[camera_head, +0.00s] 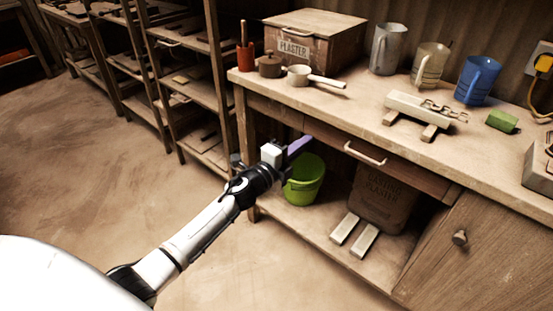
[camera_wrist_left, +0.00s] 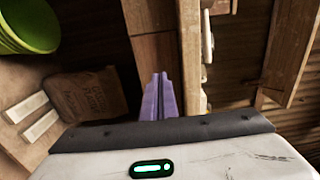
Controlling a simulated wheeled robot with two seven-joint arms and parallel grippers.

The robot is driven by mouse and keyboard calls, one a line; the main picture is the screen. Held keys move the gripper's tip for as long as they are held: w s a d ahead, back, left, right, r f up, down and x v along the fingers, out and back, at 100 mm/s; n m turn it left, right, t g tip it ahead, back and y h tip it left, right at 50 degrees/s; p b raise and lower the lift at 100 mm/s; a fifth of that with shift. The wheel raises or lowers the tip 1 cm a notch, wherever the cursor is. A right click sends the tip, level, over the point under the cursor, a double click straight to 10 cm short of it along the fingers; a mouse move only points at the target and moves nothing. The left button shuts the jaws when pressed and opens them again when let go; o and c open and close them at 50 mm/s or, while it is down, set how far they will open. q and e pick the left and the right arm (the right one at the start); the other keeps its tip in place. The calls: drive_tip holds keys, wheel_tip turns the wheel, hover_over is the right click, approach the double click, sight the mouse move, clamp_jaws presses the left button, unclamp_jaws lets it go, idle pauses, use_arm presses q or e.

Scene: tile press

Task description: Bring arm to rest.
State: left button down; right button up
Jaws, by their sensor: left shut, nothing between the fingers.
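My left arm reaches in from the lower left in the head view. Its gripper (camera_head: 299,146) has purple fingers that are shut with nothing between them. The fingers are in front of the workbench's (camera_head: 363,118) left part, near the drawer front. In the left wrist view the two purple fingers (camera_wrist_left: 158,98) lie side by side, pointing at the wooden bench front. My right gripper is in neither view.
A green bucket (camera_head: 305,178), a plaster sack (camera_head: 381,198) and two pale bars (camera_head: 354,236) are on the lower shelf. A plaster box (camera_head: 312,42), pots and jugs stand on the bench. Wooden racks (camera_head: 190,70) stand left. The floor (camera_head: 75,160) at left is open.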

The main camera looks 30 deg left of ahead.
use_arm(q)
drive_tip(key=s+a, duration=0.1)
drive_tip(key=s, duration=0.7)
drive_tip(key=s+d+f+n+g+p, duration=0.1)
drive_tip(key=s+d+f+n+g, duration=0.2)
drive_tip(key=s, duration=0.6)
drive_tip(key=s+d+f+n+g+p, duration=0.2)
drive_tip(key=s+d+f+n+g, duration=0.1)
drive_tip(key=s+d+f+n, duration=0.3)
drive_tip(key=s+d+f+n+g+p, duration=0.1)
drive_tip(key=s+d+f+n+g, duration=0.2)
drive_tip(key=s+f+n, duration=0.4)
drive_tip(key=s+d+n, duration=0.1)
drive_tip(key=s, duration=0.6)
drive_tip(key=shift+d+f+n, duration=0.25)
drive_tip(key=shift+f+n, duration=0.05)
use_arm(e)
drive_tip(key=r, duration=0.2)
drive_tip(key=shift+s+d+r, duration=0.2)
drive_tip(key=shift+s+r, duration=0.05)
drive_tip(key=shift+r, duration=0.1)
use_arm(q)
drive_tip(key=shift+s, duration=0.1)
